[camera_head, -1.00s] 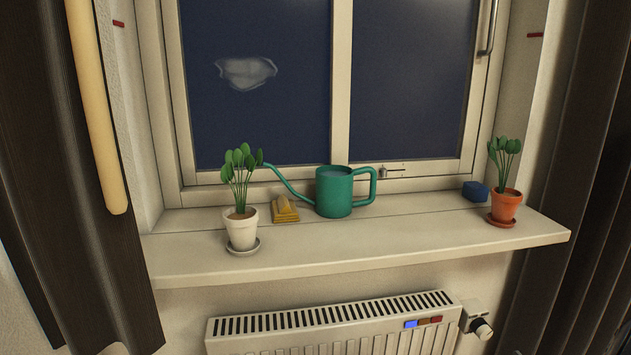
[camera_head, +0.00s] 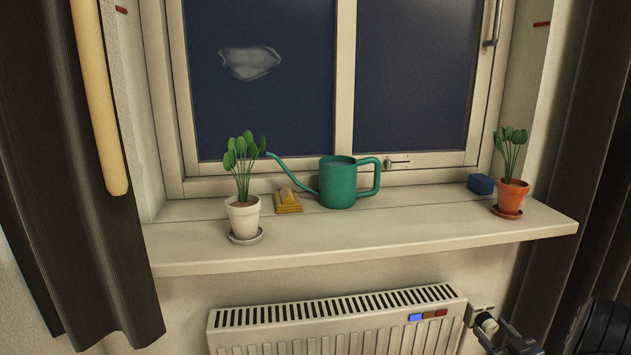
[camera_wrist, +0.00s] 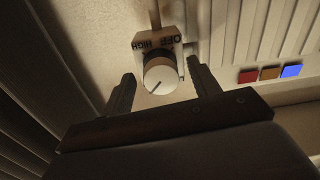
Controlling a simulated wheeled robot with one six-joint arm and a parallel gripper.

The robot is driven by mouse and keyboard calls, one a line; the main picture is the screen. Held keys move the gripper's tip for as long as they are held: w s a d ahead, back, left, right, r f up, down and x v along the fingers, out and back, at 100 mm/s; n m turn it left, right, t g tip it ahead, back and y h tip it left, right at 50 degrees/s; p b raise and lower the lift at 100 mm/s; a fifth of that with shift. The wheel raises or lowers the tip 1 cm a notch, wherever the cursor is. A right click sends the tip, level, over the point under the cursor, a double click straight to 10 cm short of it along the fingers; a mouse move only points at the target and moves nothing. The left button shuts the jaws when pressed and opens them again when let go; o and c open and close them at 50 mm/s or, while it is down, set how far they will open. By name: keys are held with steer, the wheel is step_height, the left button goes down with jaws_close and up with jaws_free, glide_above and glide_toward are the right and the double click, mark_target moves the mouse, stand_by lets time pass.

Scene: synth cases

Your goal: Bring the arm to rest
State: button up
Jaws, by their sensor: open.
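My gripper (camera_wrist: 160,68) is open and empty in the wrist view, one finger to each side of the white radiator knob (camera_wrist: 160,76). Gaps show between the knob and both fingers. The knob has a dark pointer line on its face, and the words OFF and HIGH show on the plate behind it. In the head view my gripper (camera_head: 498,337) is at the lower right, just below the knob (camera_head: 487,323), with my dark arm at the corner.
The radiator (camera_head: 340,318) has blue, orange and red patches. Above it, the sill (camera_head: 370,232) holds a green watering can (camera_head: 338,182), a white-potted plant (camera_head: 243,218), a terracotta-potted plant (camera_head: 511,196), a yellow object (camera_head: 288,203) and a blue block (camera_head: 481,184). Dark curtains (camera_head: 60,180) hang at both sides.

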steer(key=n+b, duration=0.2)
steer(key=n, duration=0.3)
steer(key=shift+f+b, duration=0.1)
steer(key=shift+b, duration=0.2)
steer(key=n+b, duration=0.2)
steer(key=n, duration=0.3)
steer(key=shift+b, duration=0.3)
steer(key=n+b, duration=0.2)
steer(key=n, duration=0.4)
steer(key=shift+h, duration=0.3)
steer(key=n, duration=0.1)
steer(key=n+b, duration=0.1)
steer(key=n, duration=0.2)
steer(key=shift+r+n, duration=0.25)
steer(key=shift+n, duration=0.05)
steer(key=shift+d+b, duration=0.1)
steer(key=shift+b, duration=0.2)
